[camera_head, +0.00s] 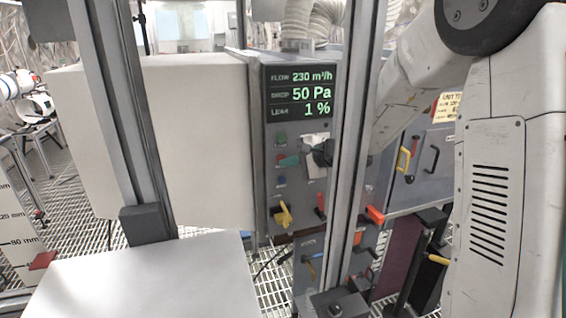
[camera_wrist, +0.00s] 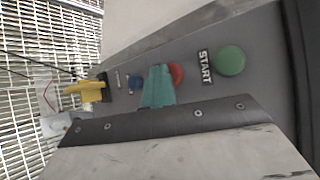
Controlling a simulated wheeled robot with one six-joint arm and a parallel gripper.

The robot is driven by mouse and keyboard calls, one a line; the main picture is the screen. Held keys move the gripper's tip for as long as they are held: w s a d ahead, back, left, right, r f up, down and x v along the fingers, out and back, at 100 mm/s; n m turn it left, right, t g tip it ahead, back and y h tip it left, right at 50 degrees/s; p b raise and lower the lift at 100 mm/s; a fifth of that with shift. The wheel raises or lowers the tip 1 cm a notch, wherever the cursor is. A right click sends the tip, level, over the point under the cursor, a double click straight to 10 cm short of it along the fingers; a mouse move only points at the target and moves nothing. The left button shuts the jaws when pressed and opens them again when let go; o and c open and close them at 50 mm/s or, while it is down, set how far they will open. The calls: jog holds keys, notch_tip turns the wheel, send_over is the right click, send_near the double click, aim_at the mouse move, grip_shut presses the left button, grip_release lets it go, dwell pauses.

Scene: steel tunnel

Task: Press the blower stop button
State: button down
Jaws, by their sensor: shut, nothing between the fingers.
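The blower panel (camera_head: 266,120) is a dark grey box front with a lit display at the top. Below the display are a green button (camera_head: 281,139), a red button (camera_head: 279,159) and a blue button (camera_head: 282,180). In the wrist view the green button (camera_wrist: 229,61) is labelled START, and the red button (camera_wrist: 178,73) sits beside it, its label hidden. My gripper (camera_wrist: 157,86), with teal fingertips, is shut and empty. The fingertips cover part of the red button; I cannot tell whether they touch it. In the head view my gripper (camera_head: 290,160) is at the red button's right.
A yellow rotary handle (camera_head: 283,214) sits below the blue button and also shows in the wrist view (camera_wrist: 85,90). A metal post (camera_head: 350,150) stands before the panel's right side. A white box (camera_head: 195,140) is left of the panel. A white tabletop (camera_head: 150,280) is in front.

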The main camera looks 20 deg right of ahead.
jog(key=shift+s, duration=0.25)
jog(key=s, duration=0.6)
dwell(0.4)
dwell(0.5)
